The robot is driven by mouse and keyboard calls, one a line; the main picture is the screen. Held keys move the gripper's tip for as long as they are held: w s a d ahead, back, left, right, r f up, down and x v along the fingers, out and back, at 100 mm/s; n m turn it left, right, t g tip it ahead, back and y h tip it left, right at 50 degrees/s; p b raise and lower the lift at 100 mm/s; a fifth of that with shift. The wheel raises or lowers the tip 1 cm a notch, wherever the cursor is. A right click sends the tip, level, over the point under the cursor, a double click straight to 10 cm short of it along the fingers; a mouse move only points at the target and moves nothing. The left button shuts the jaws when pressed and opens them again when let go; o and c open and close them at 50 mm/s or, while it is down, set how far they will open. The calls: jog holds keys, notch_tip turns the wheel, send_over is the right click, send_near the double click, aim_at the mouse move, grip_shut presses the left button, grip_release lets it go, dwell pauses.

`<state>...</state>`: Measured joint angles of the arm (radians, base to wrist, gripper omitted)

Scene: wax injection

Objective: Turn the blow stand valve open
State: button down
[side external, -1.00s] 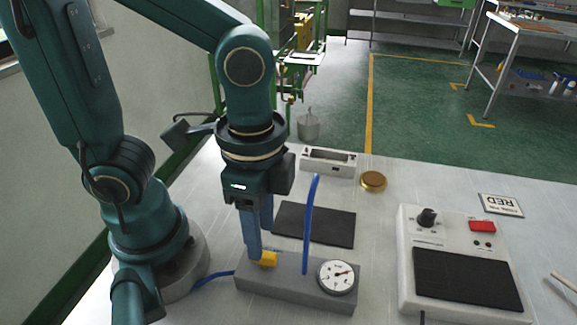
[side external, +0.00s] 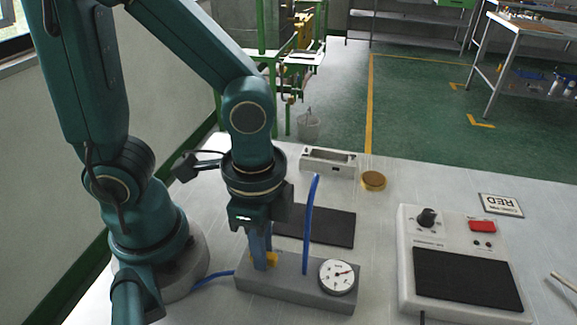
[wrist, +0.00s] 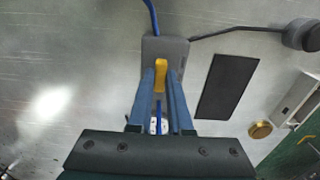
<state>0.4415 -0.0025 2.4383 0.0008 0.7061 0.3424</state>
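The blow stand (side external: 310,284) is a long grey block on the table, with a round gauge (side external: 338,277) at its right end and an upright blue tube (side external: 309,225). Its yellow valve handle (side external: 272,259) is near the left end, partly hidden by my fingers. My gripper (side external: 265,265) points down at the handle. There the handle runs roughly along the stand's length. The gauge is mostly hidden between the fingers.
A black mat (side external: 330,228) lies behind the stand. A white device with a knob and black pad (side external: 468,279) stands to the right. A blue hose (side external: 214,276) leaves the stand's left end.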

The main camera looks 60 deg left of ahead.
jog(key=shift+n, duration=0.3)
jog(key=n, duration=0.3)
jog(key=shift+n, duration=0.4)
jog(key=n, duration=0.9)
jog(key=shift+n, duration=2.2)
jog(key=c, duration=0.8)
grip_release()
jog(key=shift+c, duration=0.2)
